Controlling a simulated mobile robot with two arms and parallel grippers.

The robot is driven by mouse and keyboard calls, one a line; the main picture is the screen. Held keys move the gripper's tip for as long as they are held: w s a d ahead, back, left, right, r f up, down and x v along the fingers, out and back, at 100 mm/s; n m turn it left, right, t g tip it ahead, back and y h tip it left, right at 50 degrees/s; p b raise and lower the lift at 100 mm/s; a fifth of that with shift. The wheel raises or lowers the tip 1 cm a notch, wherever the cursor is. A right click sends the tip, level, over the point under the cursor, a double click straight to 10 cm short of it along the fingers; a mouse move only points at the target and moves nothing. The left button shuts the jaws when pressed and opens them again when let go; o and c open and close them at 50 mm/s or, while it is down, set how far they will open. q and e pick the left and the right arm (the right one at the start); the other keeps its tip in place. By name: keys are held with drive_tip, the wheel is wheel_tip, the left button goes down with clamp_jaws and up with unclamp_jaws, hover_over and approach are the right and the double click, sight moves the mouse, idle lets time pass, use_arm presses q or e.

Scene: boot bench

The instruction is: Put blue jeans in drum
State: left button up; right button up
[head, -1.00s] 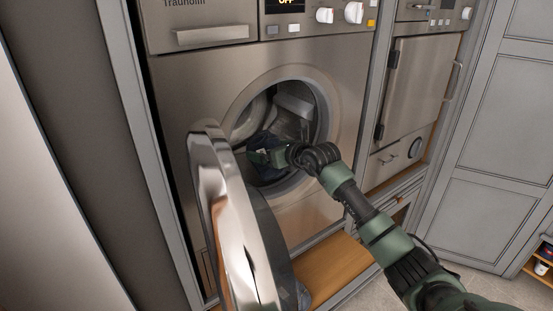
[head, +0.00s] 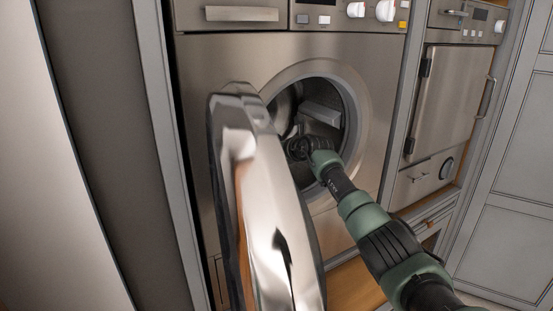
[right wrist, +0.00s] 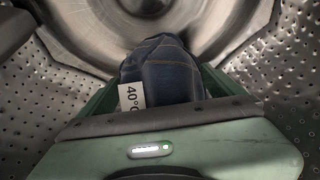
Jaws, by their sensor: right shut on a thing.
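The blue jeans (right wrist: 168,75) show in the right wrist view as a folded dark denim bundle with a white 40° tag. My right gripper (right wrist: 165,95) is shut on them, with a green finger on each side. The perforated drum (right wrist: 55,85) surrounds the jeans and gripper, and its back wall is close behind them. In the head view my right arm reaches through the round opening of the drum (head: 322,117). The jeans and fingertips are hidden there by the open door and my wrist. My left gripper is not in view.
The shiny round washer door (head: 265,210) stands open at the left of the opening, close to my right arm. A wooden ledge (head: 358,284) runs below the machine. A second built-in appliance (head: 455,100) is at the right.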

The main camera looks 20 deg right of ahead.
drive_tip(key=shift+w+r, duration=0.15)
drive_tip(key=shift+w, duration=0.15)
drive_tip(key=o, duration=1.7)
drive_tip(key=shift+s+f, duration=0.15)
drive_tip(key=shift+f, duration=0.05)
drive_tip(key=shift+s+d+r+b, duration=0.1)
drive_tip(key=shift+s+r+b, duration=0.2)
drive_tip(key=shift+s, duration=0.2)
drive_tip(key=shift+b+v, duration=0.9)
drive_tip(key=shift+v, duration=2.4)
drive_tip(key=shift+r, duration=0.1)
